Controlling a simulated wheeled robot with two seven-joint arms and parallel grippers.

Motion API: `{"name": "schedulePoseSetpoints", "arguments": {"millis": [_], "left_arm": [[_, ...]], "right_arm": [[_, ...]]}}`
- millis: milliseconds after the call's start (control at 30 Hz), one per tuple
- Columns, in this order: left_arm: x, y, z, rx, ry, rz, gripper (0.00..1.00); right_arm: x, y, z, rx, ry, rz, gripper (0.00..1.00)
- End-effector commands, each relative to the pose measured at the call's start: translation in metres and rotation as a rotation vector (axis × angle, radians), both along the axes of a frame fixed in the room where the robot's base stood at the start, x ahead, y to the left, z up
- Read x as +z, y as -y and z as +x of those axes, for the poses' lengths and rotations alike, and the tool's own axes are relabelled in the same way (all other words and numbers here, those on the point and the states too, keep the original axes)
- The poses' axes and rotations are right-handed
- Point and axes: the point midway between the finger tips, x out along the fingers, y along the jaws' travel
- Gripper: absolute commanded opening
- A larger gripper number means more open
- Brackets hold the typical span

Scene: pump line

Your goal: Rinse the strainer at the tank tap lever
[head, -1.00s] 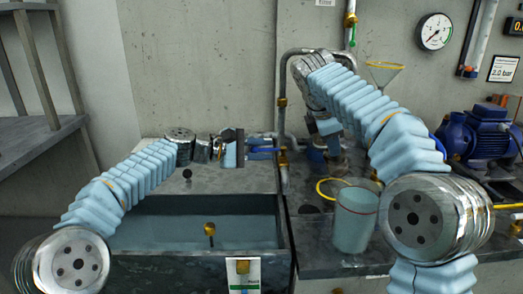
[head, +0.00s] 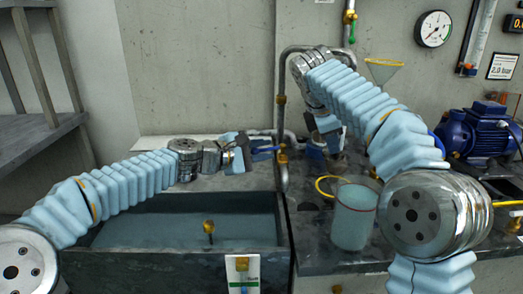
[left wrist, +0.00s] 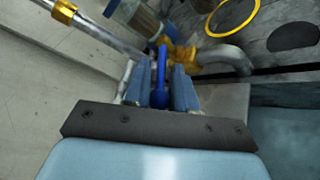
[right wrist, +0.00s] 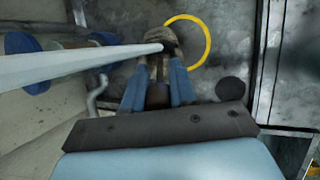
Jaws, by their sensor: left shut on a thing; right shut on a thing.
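My left gripper (head: 250,153) is shut on the blue tap lever (head: 265,149), left of the upright metal pipe. In the left wrist view the lever (left wrist: 161,75) stands between its two fingers, with brass tap fittings (left wrist: 180,54) just beyond. My right gripper (head: 325,148) is shut on the strainer, to the right of the pipe, above the bench.
A water-filled tank (head: 110,262) stands at front left. On the bench are a yellow ring (head: 322,187), a clear beaker (head: 354,222) and a blue pump (head: 480,133). A funnel (head: 384,70) is at the wall behind the right arm. A pressure gauge (head: 433,29) hangs on the wall.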

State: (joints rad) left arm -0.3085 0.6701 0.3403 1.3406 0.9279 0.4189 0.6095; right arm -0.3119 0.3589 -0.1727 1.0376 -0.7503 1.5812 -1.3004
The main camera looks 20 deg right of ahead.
Motion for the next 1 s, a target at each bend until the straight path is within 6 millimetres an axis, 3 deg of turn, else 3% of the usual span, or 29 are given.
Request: {"name": "schedulePoseSetpoints", "arguments": {"millis": [33, 67, 133, 467, 1000], "left_arm": [[0.0, 0.001, -0.001, -0.005, -0.001, 0.0, 0.0], [0.0, 0.001, -0.001, -0.005, -0.001, 0.0, 0.28], [0.0, 0.001, -0.001, -0.005, -0.001, 0.0, 0.36], [0.001, -0.004, -0.002, -0.002, 0.0, 0.0, 0.36], [0.023, -0.097, -0.04, -0.002, 0.0, 0.001, 0.36]], "right_arm": [[0.0, 0.0, 0.0, 0.0, 0.001, 0.0, 0.0], [0.0, 0.0, 0.0, 0.0, 0.001, 0.0, 0.0], [0.0, 0.0, 0.0, 0.0, 0.001, 0.0, 0.0], [0.0, 0.0, 0.0, 0.0, 0.001, 0.0, 0.0], [0.0, 0.0, 0.0, 0.0, 0.001, 0.0, 0.0]]}}
